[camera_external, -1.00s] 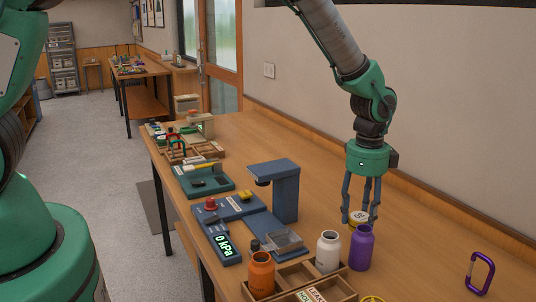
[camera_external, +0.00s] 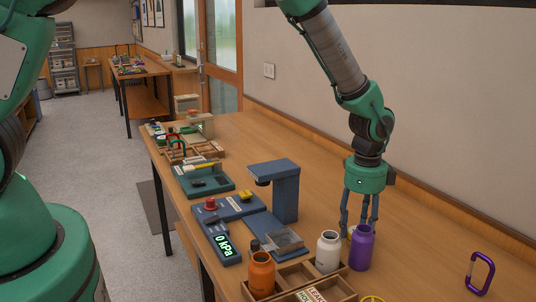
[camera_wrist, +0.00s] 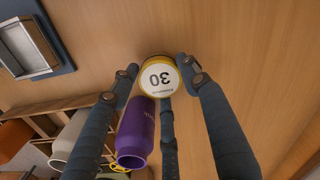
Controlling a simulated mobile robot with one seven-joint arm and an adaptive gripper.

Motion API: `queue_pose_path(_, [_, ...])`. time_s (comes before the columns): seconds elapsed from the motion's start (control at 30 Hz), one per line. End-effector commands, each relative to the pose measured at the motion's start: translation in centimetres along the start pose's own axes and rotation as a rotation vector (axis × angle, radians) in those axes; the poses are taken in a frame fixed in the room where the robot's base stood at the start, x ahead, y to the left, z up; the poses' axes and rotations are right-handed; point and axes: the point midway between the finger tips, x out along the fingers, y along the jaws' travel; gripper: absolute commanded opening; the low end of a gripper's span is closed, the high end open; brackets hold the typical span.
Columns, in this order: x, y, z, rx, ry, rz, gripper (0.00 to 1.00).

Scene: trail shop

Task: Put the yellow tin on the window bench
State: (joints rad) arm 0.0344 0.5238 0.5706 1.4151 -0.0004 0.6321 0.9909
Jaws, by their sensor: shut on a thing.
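The yellow tin (camera_wrist: 158,76), with a white lid marked 30, sits between my gripper's fingers in the wrist view. My gripper (camera_wrist: 158,72) is shut on it, with fingers on both sides. In the external view my gripper (camera_external: 358,232) is low over the near workbench, and its fingertips are behind the purple bottle (camera_external: 362,248). The tin is hidden there. I cannot tell whether it touches the bench top. A wooden bench (camera_external: 183,70) stands below the window at the far back, and I cannot tell if it is the window bench.
A white bottle (camera_external: 328,252) and an orange bottle (camera_external: 261,275) stand at a divided wooden tray (camera_external: 348,293). A blue press-like stand (camera_external: 286,190) is left of my gripper. The bench top behind my gripper is clear.

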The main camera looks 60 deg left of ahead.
Motion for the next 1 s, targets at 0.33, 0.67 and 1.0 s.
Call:
queue_pose_path(0.33, [0.2, 0.0, 0.0, 0.0, 0.0, 0.0, 0.54])
queue_pose_path(0.67, [0.2, 0.0, 0.0, 0.0, 0.0, 0.0, 0.65])
queue_pose_path(1.0, [-1.4, 0.0, 0.0, 0.0, 0.001, -0.001, 0.65])
